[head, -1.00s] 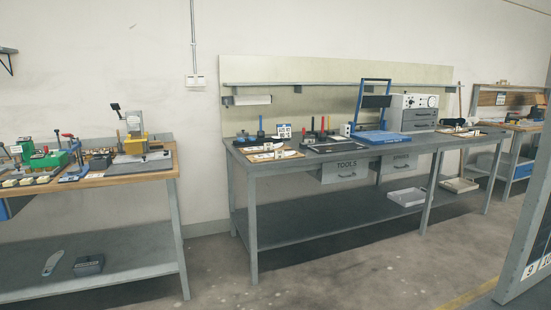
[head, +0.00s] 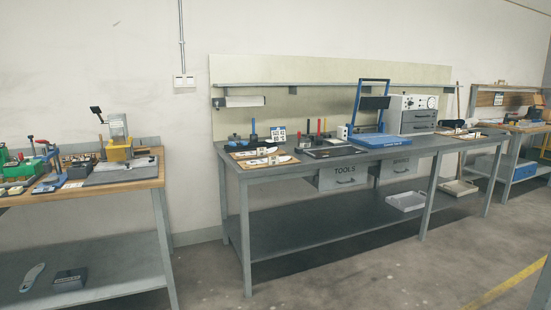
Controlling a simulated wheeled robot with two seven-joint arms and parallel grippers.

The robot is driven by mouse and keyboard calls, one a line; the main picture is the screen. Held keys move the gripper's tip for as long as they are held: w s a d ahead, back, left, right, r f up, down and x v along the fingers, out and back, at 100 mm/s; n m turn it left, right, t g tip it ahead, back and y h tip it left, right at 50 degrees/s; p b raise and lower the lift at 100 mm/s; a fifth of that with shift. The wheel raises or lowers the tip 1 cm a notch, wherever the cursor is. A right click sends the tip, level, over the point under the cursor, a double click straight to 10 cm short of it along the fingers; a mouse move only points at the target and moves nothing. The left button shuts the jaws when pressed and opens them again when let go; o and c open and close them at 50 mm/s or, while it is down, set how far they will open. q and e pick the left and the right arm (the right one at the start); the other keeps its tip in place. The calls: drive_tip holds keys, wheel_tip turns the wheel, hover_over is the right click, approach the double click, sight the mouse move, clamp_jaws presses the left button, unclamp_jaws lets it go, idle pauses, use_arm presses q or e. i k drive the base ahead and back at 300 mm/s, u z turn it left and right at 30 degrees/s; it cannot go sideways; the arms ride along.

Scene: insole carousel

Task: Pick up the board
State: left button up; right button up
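A thin brown board (head: 245,154) lies flat near the left end of the long grey workbench (head: 300,172), with pale pieces on it that look like insoles. A second, similar flat board (head: 476,137) lies toward the right end of the same bench, also with small items on it. I cannot tell which of them the task means. Neither of my grippers is in the head view.
A wooden-topped bench (head: 130,184) with tools stands at left. Open floor lies in front.

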sight(273, 161)
drive_tip(key=u, duration=0.1)
drive_tip(key=i, duration=2.65)
drive_tip(key=u, duration=0.35)
